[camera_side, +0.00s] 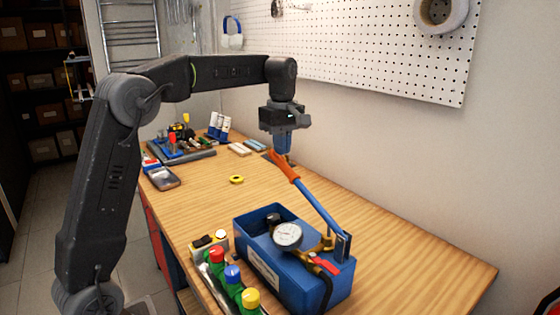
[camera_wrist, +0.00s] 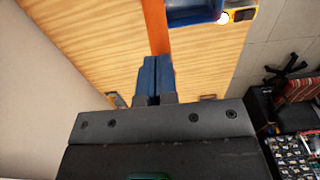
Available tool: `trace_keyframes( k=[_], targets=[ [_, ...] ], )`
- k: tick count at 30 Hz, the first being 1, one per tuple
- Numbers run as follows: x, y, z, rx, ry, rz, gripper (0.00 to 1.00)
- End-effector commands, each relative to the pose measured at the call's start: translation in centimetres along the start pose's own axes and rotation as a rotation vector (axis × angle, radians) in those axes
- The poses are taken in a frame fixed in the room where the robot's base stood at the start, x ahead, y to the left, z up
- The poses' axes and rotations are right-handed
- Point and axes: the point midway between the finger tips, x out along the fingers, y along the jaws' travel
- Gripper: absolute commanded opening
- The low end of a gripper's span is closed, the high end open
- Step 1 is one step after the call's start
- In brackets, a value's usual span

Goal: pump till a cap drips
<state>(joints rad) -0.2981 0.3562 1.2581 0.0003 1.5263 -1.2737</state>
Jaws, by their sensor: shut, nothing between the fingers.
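The test pump is a blue open tank (camera_side: 262,262) at the front of the bench, with a round pressure gauge (camera_side: 287,235). Its blue lever (camera_side: 318,207) rises up and left to an orange grip (camera_side: 285,167). My gripper (camera_side: 282,154) points down at the grip's upper end, its blue fingers shut with nothing between them. In the wrist view the shut fingers (camera_wrist: 152,68) overlap the orange grip (camera_wrist: 156,28); I cannot tell whether they touch it. Left of the tank stand a red cap (camera_side: 216,255), a blue cap (camera_side: 233,273) and a yellow cap (camera_side: 250,298). No drip is visible.
A small box with a lit white lamp (camera_side: 221,235) stands beside the tank. A yellow tape roll (camera_side: 236,179) lies mid-bench. The pegboard wall (camera_side: 370,50) bounds the right; the bench right of the lever is clear.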

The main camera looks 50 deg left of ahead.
Motion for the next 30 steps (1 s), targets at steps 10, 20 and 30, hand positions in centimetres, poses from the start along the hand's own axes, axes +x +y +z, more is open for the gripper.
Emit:
trace_keyframes(
  k=[10, 20, 30],
  targets=[
    [4.4, -0.1, -0.7, 0.000, -0.002, -0.004, 0.00],
    [8.5, -0.1, -1.4, -0.001, -0.002, -0.005, 0.00],
    [11.8, 0.0, -1.9, 0.000, 0.000, -0.001, 0.00]
  ],
)
